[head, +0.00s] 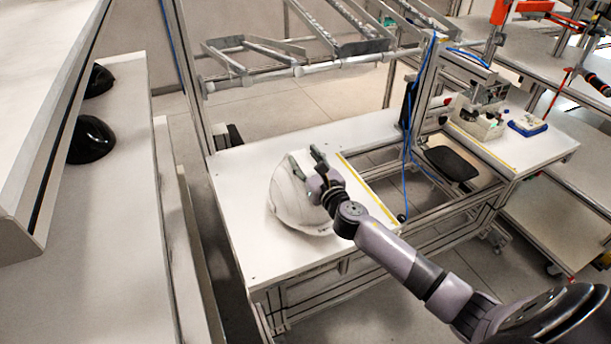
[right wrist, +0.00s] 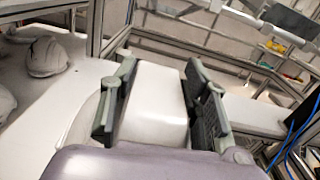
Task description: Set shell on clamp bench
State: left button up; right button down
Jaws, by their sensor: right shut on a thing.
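A white helmet shell (head: 287,205) is at the white bench top (head: 240,165), left of a yellow strip. My right gripper (head: 305,168) is shut on the shell's upper right part. In the right wrist view, the two dark finger pads (right wrist: 152,105) press on both sides of the white shell (right wrist: 155,90). The shell's underside is hidden, so I cannot tell whether it rests on the bench or hangs just above it. My left gripper is not in view.
A clamp-like fixture (head: 475,118) and a blue tray (head: 527,126) stand at the bench's right end. A blue cable hangs by the bench post. Black shells (head: 90,140) sit on the left shelf. Another white helmet (right wrist: 46,57) shows in the right wrist view. The bench's front left is bare.

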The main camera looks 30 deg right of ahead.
jog(key=shift+f, duration=0.35)
notch_tip(320, 180, down, 3)
jog(key=shift+f+b, duration=0.1)
jog(key=shift+b, duration=0.8)
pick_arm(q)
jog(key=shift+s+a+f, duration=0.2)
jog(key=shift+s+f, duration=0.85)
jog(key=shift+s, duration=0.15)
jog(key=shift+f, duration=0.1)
pick_arm(e)
jog(key=c, duration=1.3)
grip_release()
jog(key=shift+f, duration=0.15)
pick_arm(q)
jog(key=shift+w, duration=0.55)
pick_arm(e)
jog(key=o, duration=0.4)
